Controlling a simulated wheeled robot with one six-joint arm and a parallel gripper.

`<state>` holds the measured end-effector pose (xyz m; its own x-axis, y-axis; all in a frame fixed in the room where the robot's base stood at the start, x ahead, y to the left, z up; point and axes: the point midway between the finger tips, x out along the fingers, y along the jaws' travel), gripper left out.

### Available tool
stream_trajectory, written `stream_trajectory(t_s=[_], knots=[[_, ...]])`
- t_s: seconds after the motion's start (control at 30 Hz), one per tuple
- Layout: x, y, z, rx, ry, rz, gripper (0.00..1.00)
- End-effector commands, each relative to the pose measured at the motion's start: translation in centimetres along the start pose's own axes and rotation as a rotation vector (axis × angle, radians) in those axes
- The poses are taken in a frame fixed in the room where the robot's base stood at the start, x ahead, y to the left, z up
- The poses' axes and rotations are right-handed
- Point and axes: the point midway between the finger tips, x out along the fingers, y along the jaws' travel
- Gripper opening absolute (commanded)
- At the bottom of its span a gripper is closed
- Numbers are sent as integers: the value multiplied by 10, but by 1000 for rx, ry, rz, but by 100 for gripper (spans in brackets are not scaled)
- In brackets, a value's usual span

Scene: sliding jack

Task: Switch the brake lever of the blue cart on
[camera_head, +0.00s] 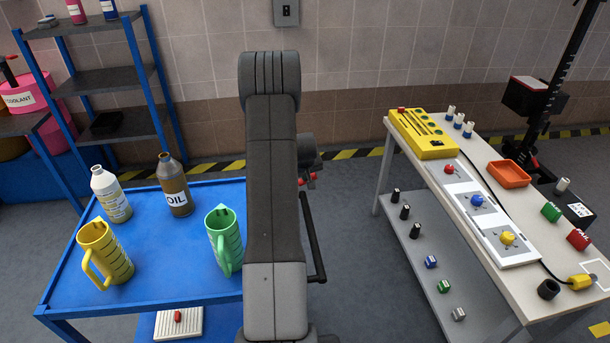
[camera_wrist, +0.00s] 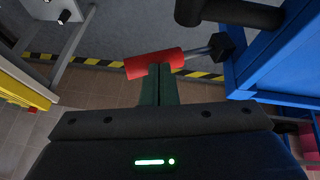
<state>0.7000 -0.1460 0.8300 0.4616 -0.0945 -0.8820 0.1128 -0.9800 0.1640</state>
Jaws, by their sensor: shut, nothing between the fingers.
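The blue cart (camera_head: 150,258) stands at the left, its right side partly hidden by my arm. In the wrist view its blue frame (camera_wrist: 262,55) is at the right. The brake lever has a red grip (camera_wrist: 154,64) on a grey rod that runs right to a black block at the cart. A bit of red grip also shows beside my arm in the head view (camera_head: 312,176). My gripper (camera_wrist: 156,76) is shut and empty, its dark green fingers together at the red grip's near side. I cannot tell whether they touch it.
The cart's black push handle (camera_head: 314,238) sticks out right of my arm. Two bottles and two jugs, yellow (camera_head: 104,252) and green (camera_head: 226,240), stand on the cart. A pale workbench (camera_head: 470,165) with several items is at the right. Floor between cart and bench is clear.

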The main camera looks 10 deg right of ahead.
Motion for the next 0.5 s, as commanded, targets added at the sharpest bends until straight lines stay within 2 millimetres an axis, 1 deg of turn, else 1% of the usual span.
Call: stream_trajectory(t_s=[0.5], knots=[[1, 3, 0, 14, 4, -22, 0]])
